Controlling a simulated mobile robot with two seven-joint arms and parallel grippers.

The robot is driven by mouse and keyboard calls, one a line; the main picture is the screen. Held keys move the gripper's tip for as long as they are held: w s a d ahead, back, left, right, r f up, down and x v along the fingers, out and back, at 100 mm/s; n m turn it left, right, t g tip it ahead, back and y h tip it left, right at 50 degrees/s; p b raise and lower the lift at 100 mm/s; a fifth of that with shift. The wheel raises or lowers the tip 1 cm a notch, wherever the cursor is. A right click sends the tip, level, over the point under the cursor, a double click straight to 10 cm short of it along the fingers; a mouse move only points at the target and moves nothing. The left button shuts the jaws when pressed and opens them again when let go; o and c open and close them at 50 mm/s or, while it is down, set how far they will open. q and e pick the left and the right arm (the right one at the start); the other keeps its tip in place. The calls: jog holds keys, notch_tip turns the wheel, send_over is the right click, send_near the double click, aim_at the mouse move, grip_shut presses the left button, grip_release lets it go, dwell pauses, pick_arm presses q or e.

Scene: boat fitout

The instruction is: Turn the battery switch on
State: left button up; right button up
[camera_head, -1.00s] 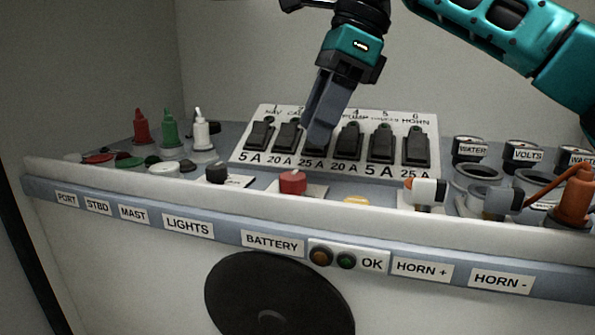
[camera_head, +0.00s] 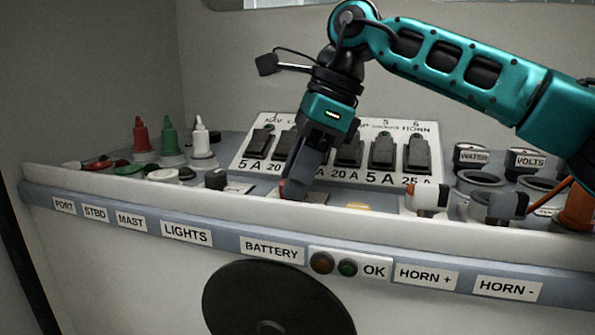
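The battery switch is a red knob (camera_head: 283,188) on a pale plate on the shelf, above the BATTERY label (camera_head: 272,249). My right gripper (camera_head: 297,187) points down at the knob, and its fingers cover most of it; only a red sliver shows at their left. The fingers look to be at or touching the knob. I cannot tell whether they are shut on it or how the knob is turned. My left gripper is not in view.
A sloped panel of black breaker switches (camera_head: 383,152) stands close behind my gripper. A dark knob (camera_head: 216,179) sits to the left, with red, green and white cones (camera_head: 201,138) beyond. Orange and grey connectors (camera_head: 428,198) and gauges stand at right. A white lip (camera_head: 130,196) edges the front.

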jog(key=c, duration=0.6)
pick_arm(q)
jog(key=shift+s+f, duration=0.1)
pick_arm(e)
jog(key=shift+c, duration=0.2)
